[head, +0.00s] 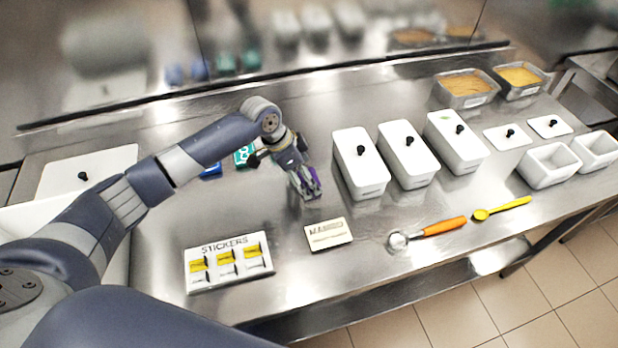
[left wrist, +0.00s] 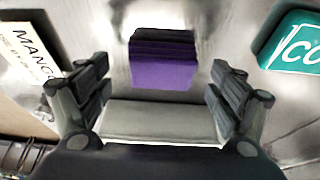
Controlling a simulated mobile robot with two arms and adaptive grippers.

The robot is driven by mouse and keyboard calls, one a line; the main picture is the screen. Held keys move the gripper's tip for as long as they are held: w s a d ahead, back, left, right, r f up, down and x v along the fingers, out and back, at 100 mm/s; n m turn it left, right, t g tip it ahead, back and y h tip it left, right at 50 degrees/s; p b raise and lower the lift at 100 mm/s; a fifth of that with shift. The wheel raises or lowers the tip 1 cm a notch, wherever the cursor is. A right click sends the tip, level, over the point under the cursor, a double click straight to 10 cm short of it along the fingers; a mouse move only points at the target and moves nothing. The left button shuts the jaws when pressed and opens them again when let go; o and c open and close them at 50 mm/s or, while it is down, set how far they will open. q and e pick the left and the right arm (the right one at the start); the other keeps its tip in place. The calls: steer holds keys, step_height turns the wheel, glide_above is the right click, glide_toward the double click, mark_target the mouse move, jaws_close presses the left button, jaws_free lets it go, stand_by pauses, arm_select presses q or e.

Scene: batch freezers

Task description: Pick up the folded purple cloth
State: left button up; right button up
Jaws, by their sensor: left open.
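The folded purple cloth (left wrist: 162,68) lies on the steel counter, between and a little beyond the fingers in the left wrist view. In the head view only a bit of the purple cloth (head: 315,181) shows, the rest hidden behind my left gripper (head: 305,188). My left gripper, also in the left wrist view (left wrist: 160,88), is open and points down at the cloth with nothing held. I cannot tell whether the fingers touch the cloth. My right gripper is not in view.
A mango label card (head: 328,234) and a stickers tray (head: 229,262) lie nearer the front. White lidded tubs (head: 361,163) stand to the right. A teal item (head: 243,155) and a blue item (head: 211,170) lie behind my left arm. An orange-handled scoop (head: 428,232) lies front right.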

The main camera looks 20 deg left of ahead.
arm_select(q)
steer(key=shift+w+d+f, duration=0.15)
steer(key=shift+d+f, duration=0.05)
steer(key=shift+f, duration=0.45)
steer(key=c, duration=1.1)
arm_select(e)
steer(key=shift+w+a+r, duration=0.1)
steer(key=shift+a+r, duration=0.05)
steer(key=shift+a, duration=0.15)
arm_select(q)
steer(key=shift+r, duration=0.1)
